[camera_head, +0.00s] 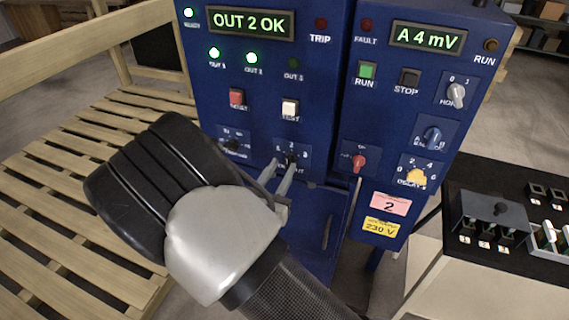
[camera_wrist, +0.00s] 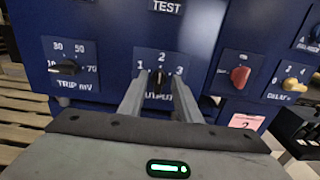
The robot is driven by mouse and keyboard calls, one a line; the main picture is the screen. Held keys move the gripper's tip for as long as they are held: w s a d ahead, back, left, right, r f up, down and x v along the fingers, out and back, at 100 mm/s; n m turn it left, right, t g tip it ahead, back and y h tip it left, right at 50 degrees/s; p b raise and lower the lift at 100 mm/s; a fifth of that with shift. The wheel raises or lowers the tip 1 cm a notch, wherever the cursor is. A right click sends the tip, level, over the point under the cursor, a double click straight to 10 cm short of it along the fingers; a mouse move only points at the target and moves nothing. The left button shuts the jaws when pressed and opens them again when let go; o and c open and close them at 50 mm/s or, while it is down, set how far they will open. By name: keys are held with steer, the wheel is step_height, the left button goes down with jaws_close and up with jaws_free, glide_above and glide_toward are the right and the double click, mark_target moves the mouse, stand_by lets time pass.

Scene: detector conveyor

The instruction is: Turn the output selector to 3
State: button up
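The output selector (camera_wrist: 158,78) is a small black knob on the blue cabinet, under the marks 1, 2 and 3. Its pointer appears upright, toward 2. The selector (camera_head: 292,158) is partly behind my fingers in the head view. My gripper (camera_wrist: 159,84) is open, with one finger on each side of the knob and gaps visible between. In the head view my gripper (camera_head: 281,170) reaches up to the panel. The display (camera_head: 250,23) reads OUT 2 OK. The OUT 1 lamp (camera_head: 214,53) and OUT 2 lamp (camera_head: 251,58) are lit green; the OUT 3 lamp (camera_head: 293,63) is dark.
The trip knob (camera_wrist: 66,67) is left of the selector and a red knob (camera_wrist: 240,76) is to its right. A yellow delay knob (camera_head: 416,176) is farther right.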

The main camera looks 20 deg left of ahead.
mark_target(295, 159)
steer(key=shift+w+d, duration=0.1)
steer(key=shift+w, duration=1.3)
jaws_close()
steer(key=shift+f+m+b, duration=0.1)
steer(key=shift+m+b, duration=0.25)
steer(key=shift+m, duration=0.05)
steer(key=m+b, duration=0.3)
steer(key=b, duration=0.1)
steer(key=d+m+b, duration=0.1)
steer(key=m, duration=0.1)
steer(key=shift+f+m+b, duration=0.3)
steer(key=shift+f+b, duration=0.05)
steer(key=shift+b, duration=0.05)
steer(key=m+b, duration=0.1)
steer(key=b, duration=0.1)
steer(key=m+b, duration=0.2)
steer(key=shift+d+f, duration=0.15)
steer(key=shift+d, duration=0.05)
steer(key=m+b, duration=0.2)
steer(key=b, duration=0.1)
steer(key=shift+s+m+b, duration=0.1)
steer(key=shift+m+b, duration=0.2)
steer(key=shift+b, duration=0.1)
steer(key=shift+d, duration=0.1)
